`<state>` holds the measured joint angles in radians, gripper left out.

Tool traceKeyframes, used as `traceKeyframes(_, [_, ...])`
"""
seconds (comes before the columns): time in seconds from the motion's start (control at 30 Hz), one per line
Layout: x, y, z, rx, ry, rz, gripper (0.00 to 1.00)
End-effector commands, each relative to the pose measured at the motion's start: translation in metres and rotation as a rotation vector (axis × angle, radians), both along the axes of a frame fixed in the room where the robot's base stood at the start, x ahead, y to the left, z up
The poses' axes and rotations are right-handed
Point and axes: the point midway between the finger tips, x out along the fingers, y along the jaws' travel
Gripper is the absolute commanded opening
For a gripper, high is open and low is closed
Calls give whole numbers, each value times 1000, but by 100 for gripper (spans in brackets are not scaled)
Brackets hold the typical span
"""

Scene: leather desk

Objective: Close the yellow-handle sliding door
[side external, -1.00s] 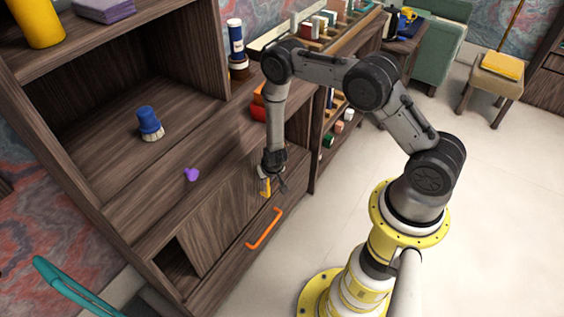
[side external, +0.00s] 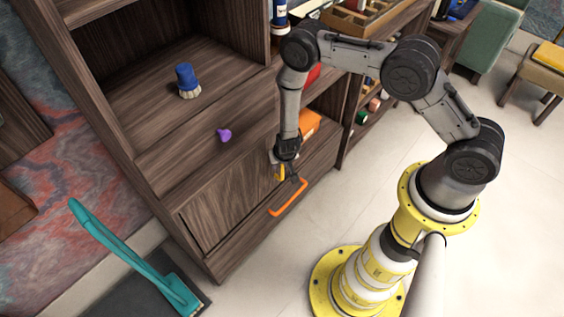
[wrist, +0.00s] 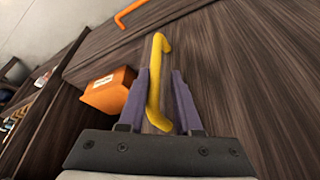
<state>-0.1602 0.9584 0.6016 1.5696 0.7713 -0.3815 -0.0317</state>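The sliding door (side external: 222,198) is a dark wood panel in the lower cabinet, with a yellow handle (side external: 279,172) near its right edge. My gripper (side external: 287,174) is at the handle. In the wrist view, the yellow handle (wrist: 155,85) stands between the two purple fingers of my gripper (wrist: 162,85). The fingers are apart, with a gap on the handle's right side; the left finger is very close to it, contact unclear.
An orange box (side external: 307,124) sits in the opening right of the door. A drawer with an orange handle (side external: 288,198) is below. A teal-handled tool (side external: 130,255) stands at lower left.

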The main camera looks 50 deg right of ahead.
Motion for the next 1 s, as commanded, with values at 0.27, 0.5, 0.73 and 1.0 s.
traceKeyframes(0.27, [0, -2, 0, -1, -2, -4, 47])
traceKeyframes(0.5, [-2, -1, 6, -2, -1, -6, 47])
traceKeyframes(0.73, [-13, 8, 42, -2, -4, -4, 47])
traceKeyframes(1.0, [-31, 21, 95, 0, -3, -4, 47])
